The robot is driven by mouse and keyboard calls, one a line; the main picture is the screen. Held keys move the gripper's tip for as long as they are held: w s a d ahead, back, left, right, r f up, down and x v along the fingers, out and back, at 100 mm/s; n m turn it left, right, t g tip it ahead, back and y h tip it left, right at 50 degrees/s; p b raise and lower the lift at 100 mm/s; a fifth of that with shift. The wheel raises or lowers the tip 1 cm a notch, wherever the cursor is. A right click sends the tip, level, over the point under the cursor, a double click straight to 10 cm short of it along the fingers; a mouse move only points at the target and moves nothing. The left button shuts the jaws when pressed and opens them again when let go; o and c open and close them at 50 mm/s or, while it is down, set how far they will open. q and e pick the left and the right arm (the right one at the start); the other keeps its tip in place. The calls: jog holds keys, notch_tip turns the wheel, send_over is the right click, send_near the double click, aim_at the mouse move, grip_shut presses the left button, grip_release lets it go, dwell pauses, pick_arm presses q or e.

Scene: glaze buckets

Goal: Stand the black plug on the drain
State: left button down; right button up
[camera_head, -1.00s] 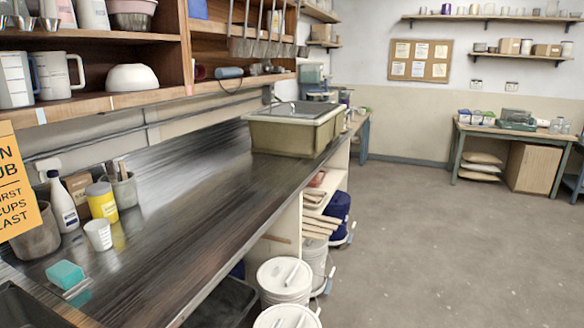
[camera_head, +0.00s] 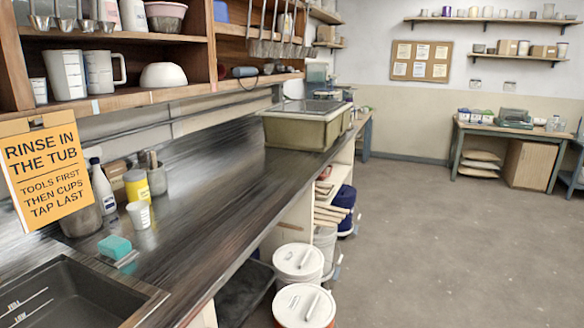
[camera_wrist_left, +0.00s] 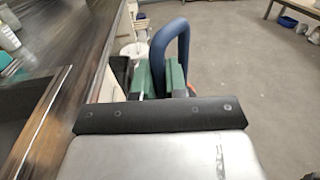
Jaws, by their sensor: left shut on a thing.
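My left gripper (camera_wrist_left: 158,78), with green fingers, shows in the left wrist view. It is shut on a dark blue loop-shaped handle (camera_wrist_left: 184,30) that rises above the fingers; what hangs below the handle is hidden. The gripper is beside the counter edge, over the floor side. A dark sink basin (camera_head: 90,276) shows at the lower left of the head view, with white level marks on its wall. I see neither a black plug nor a drain. My right gripper is in neither view.
An orange sign (camera_head: 43,166) hangs above the sink. A teal sponge (camera_head: 114,245), a white cup (camera_head: 139,214) and a yellow jar (camera_head: 137,187) stand on the counter (camera_head: 215,195). White lidded buckets (camera_head: 303,306) stand below its edge. The floor (camera_head: 440,240) at right is clear.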

pick_arm(q)
jog(key=shift+s+a, duration=0.2)
jog(key=shift+a, duration=0.15)
jog(key=shift+w+a+r+m+g+h, duration=0.7)
jog(key=shift+a+m+g+h, duration=1.3)
jog(key=shift+a, duration=2.5)
jog(key=s+d+f+n+t+y, duration=0.2)
jog(key=d+n+t+y, duration=0.1)
jog(key=d+n+y, duration=0.2)
jog(key=s+d+f+n+t+y, duration=0.2)
jog(key=d+n+t+y, duration=0.1)
jog(key=y, duration=0.4)
jog(key=shift+s+d+f+n+y, duration=0.2)
jog(key=shift+s+d+n+y, duration=0.15)
jog(key=shift+d+n, duration=0.6)
